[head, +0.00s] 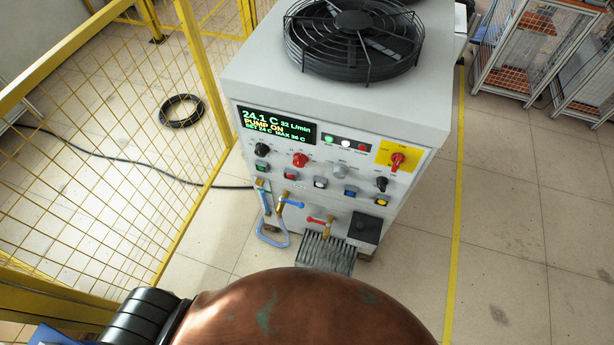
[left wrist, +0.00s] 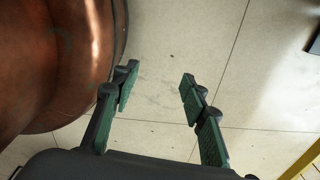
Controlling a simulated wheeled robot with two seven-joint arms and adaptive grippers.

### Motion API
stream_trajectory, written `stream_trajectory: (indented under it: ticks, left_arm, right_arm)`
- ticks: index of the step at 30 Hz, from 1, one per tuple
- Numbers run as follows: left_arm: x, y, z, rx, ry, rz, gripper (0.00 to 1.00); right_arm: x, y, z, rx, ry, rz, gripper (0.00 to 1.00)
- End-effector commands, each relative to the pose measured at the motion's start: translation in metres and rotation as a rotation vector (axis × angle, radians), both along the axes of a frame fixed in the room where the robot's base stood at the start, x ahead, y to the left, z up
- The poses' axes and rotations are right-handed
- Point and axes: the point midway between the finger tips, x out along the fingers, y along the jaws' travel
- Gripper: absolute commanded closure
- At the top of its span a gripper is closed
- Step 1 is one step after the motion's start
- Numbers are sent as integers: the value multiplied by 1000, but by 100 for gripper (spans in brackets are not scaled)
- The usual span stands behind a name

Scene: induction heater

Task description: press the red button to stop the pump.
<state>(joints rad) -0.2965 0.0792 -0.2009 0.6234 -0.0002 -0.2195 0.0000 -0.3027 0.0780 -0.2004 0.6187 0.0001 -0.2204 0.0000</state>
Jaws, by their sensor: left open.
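The pump unit (head: 330,100) is a light grey cabinet with a control panel facing me in the head view. The red button (head: 290,173) is a small square in the lower row of buttons, left of the white one and right of the green one. The display (head: 275,126) reads "PUMP ON", 24.1 C and 32 L/min. My left gripper (left wrist: 158,84) is open and empty in the left wrist view, with bare floor between its fingers. Neither gripper shows in the head view, and the panel does not show in the wrist view.
A red knob (head: 299,160) sits just above the red button, and a red rotary switch (head: 397,161) on a yellow plate is farther right. Blue-handled and red-handled valves are below.

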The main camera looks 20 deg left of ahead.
Motion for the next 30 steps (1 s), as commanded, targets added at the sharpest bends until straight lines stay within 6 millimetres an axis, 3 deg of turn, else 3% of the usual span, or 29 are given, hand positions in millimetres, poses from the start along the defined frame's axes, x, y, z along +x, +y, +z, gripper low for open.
stream_trajectory:
  ticks: [7, 24, 30]
  left_arm:
    - [-13, 1, 0, 1, 17, 3, 60]
    - [-3, 0, 0, 0, 4, 2, 99]
    - [-2, 0, 0, 0, 3, 2, 100]
  right_arm:
    - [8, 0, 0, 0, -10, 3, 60]
    - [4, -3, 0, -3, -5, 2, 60]
    - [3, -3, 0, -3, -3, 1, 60]
